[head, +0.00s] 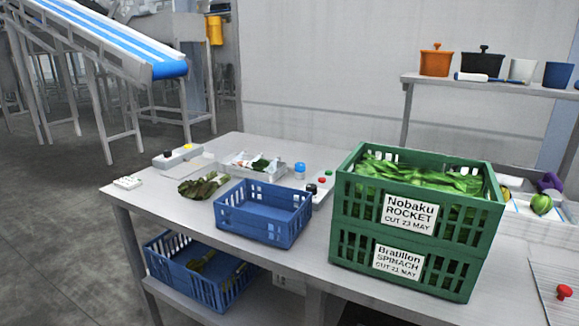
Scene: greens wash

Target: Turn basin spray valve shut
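My gripper is not in view. No part here is clearly marked as the basin spray valve. A red knob-like part (564,292) stands on a ribbed pale panel (545,270) at the lower right edge, and I cannot tell whether it is the valve or how it is set. A blue round-topped part (300,170) stands at the back of the steel table. A control plate (324,187) beside it carries red, green and black parts. A shallow metal tray (240,170) with leaves lies left of the blue part. The spray and its water do not show.
Green crates (345,205) labelled rocket and spinach are stacked on the steel table (170,220). An empty-looking blue crate (263,230) stands left of them, near loose leaves (203,186). Another blue crate (205,290) is on the lower shelf.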

